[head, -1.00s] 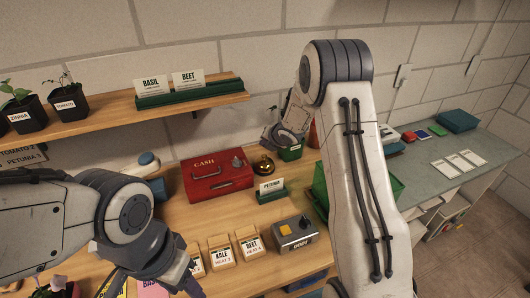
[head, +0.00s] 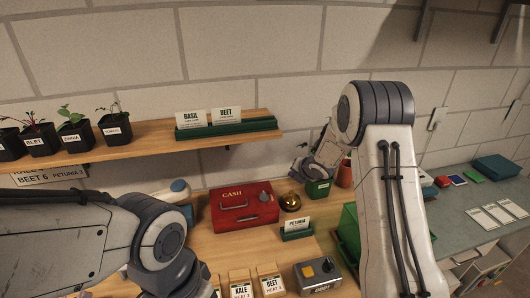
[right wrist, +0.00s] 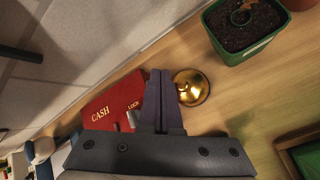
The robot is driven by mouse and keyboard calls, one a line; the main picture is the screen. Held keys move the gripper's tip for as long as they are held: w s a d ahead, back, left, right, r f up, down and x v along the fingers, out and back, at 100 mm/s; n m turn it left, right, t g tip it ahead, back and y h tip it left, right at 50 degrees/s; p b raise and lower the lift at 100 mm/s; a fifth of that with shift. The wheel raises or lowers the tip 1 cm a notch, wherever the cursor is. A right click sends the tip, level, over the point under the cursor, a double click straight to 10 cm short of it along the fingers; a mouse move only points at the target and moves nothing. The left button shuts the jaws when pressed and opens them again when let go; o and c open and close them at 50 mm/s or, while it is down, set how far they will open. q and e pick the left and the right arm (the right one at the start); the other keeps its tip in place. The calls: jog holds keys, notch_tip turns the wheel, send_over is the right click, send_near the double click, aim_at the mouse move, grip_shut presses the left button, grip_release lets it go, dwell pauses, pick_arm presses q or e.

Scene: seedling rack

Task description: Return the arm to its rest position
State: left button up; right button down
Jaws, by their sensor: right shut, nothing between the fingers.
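My right arm reaches over the bench at the right of the head view. Its gripper (head: 301,168) hangs above the bench near the wall, just left of a green pot (head: 318,189). In the right wrist view the two fingers (right wrist: 162,90) are together with nothing between them. Beyond them lie the red cash box (right wrist: 103,103) and a brass bell (right wrist: 191,87). They also show in the head view, cash box (head: 244,208) and bell (head: 291,202). My left arm comes in at the lower left; its fingers are below the frame.
A shelf (head: 110,144) with potted seedlings and a green label holder (head: 228,128) is on the wall. A Petunia label stand (head: 297,229), Kale and Beet packets, a grey box (head: 317,276) and a green crate (head: 348,232) stand on the bench.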

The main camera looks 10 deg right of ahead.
jog(key=s+a+r+m+g+h+b, duration=0.1)
jog(key=s+a+r+m, duration=0.35)
jog(key=s+a, duration=0.25)
jog(key=s+a+r+m+g, duration=0.2)
jog(key=s+a+r+m, duration=0.1)
jog(key=s+a+m, duration=0.3)
jog(key=s+a+m+g, duration=0.2)
jog(key=s+m, duration=0.1)
jog(key=s, duration=0.7)
jog(key=s+a+m+g, duration=0.2)
jog(key=s+m, duration=0.2)
jog(key=s, duration=0.7)
jog(key=s+a+m+g+b, duration=0.1)
jog(key=s+a+m+g, duration=0.1)
jog(key=s, duration=0.8)
jog(key=shift+s+a+r+m+y, duration=0.3)
jog(key=shift+a+r+m+y, duration=0.15)
jog(key=shift+m, duration=0.4)
jog(key=shift+f, duration=0.1)
